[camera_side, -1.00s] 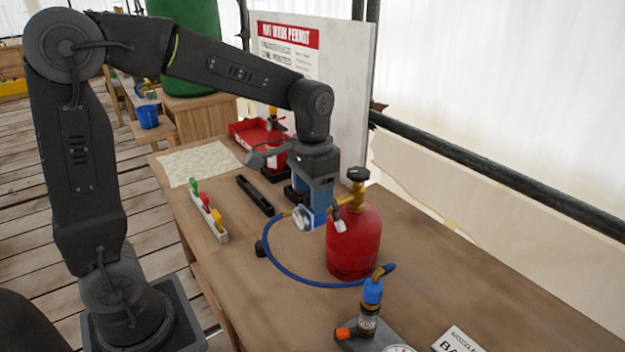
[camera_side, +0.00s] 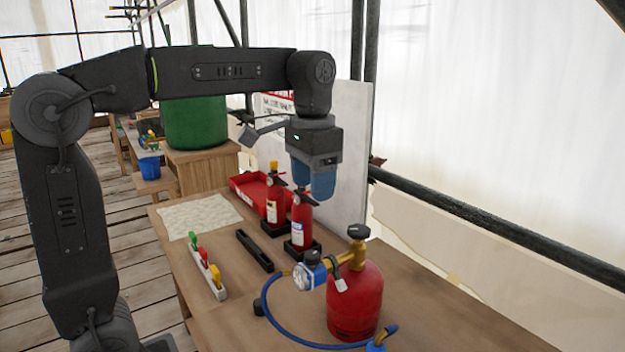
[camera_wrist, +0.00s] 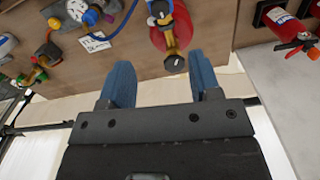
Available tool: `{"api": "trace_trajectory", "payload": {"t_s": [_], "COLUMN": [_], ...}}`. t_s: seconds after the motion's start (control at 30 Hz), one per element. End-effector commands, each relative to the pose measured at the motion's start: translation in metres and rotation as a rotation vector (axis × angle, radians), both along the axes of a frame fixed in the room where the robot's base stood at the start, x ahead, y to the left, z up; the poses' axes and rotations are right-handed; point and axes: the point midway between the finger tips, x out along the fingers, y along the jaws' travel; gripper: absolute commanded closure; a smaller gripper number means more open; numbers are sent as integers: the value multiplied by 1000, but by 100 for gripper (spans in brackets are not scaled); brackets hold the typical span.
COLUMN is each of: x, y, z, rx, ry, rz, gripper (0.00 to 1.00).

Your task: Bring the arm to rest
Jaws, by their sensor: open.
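My gripper (camera_side: 313,180) is raised above the wooden table in the side view, pointing down, with its blue fingers over the area of the fire extinguishers. In the wrist view my gripper (camera_wrist: 160,80) shows two blue fingers spread apart with nothing between them. The red gas cylinder (camera_side: 356,303) stands upright on the table, to the right of and below my gripper. Its brass valve with a black knob (camera_side: 357,233) and a regulator (camera_side: 309,271) with a blue hose (camera_side: 275,322) are clear of the fingers. The cylinder also shows in the wrist view (camera_wrist: 181,28).
Two red fire extinguishers (camera_side: 302,222) (camera_side: 276,202) stand below my gripper, near a red tray (camera_side: 250,188). A white board (camera_side: 349,150) stands behind. A rack with coloured handles (camera_side: 206,266) and a black bar (camera_side: 254,251) lie on the table (camera_side: 440,325). A scaffold rail (camera_side: 480,216) runs at right.

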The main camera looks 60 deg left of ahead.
Motion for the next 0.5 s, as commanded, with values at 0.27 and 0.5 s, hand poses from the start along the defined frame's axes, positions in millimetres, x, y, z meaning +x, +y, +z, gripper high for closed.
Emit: {"api": "trace_trajectory", "payload": {"t_s": [0.27,0.5], "x": [0,-16], "y": [0,-3], "z": [0,-2], "rx": [0,1], "ry": [0,-45], "rz": [0,8], "gripper": [43,43]}}
